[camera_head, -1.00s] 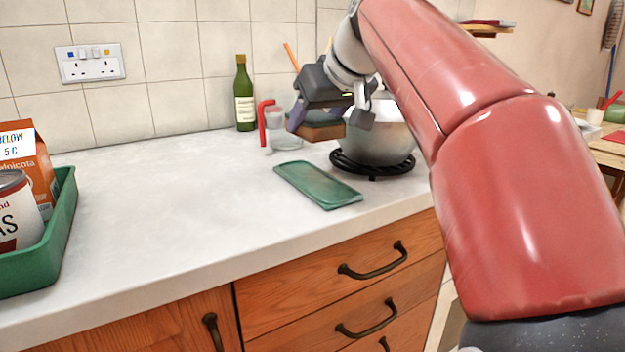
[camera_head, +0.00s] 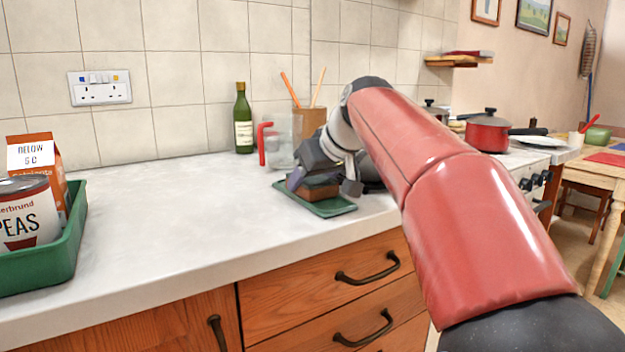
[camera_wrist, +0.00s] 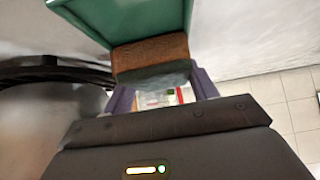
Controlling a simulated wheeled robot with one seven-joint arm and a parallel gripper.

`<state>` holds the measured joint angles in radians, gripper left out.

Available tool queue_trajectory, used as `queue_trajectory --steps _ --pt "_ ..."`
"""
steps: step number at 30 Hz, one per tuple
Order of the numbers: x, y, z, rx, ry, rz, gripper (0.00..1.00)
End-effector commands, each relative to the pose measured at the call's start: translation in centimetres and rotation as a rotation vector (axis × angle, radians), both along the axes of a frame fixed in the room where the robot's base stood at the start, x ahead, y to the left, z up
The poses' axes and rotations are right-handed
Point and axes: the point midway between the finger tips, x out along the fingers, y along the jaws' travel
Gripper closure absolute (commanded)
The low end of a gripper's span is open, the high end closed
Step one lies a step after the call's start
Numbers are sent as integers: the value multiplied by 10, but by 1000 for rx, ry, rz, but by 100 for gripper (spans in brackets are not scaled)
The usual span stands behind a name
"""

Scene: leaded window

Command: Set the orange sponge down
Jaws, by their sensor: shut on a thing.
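The orange sponge (camera_head: 321,192), brown-orange with a grey-green scouring side, is between the fingers of my gripper (camera_head: 312,181). My gripper is shut on it. The sponge is over the shallow green tray (camera_head: 338,208) on the counter; I cannot tell whether it touches the tray. In the wrist view the sponge (camera_wrist: 150,54) lies across the near end of the tray (camera_wrist: 178,14), with purple fingers of my gripper (camera_wrist: 163,88) at its two sides. Part of the tray is hidden behind the gripper and sponge.
A clear jug with a red handle (camera_head: 263,144), a wine bottle (camera_head: 243,120) and a utensil pot (camera_head: 306,122) stand behind. A black trivet (camera_wrist: 50,72) is close beside the tray. A green crate (camera_head: 60,254) stands at left. The counter's middle (camera_head: 180,205) is clear.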

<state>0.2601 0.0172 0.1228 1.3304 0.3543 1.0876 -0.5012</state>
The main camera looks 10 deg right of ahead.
Motion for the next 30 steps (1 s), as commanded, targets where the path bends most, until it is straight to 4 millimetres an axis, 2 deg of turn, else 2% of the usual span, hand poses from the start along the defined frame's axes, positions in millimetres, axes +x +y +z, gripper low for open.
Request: queue_trajectory --steps 1,2,6,14,18,23,30 --pt "0 0 -4 0 0 0 63" --pt "0 0 -2 0 0 0 40" --pt "0 0 -2 0 0 0 21" --pt "0 0 -1 0 0 0 20" --pt "-2 -1 6 0 -1 -1 20" --pt "-21 -7 25 -1 -4 -1 20" --pt "-56 -18 63 0 -3 -1 20"
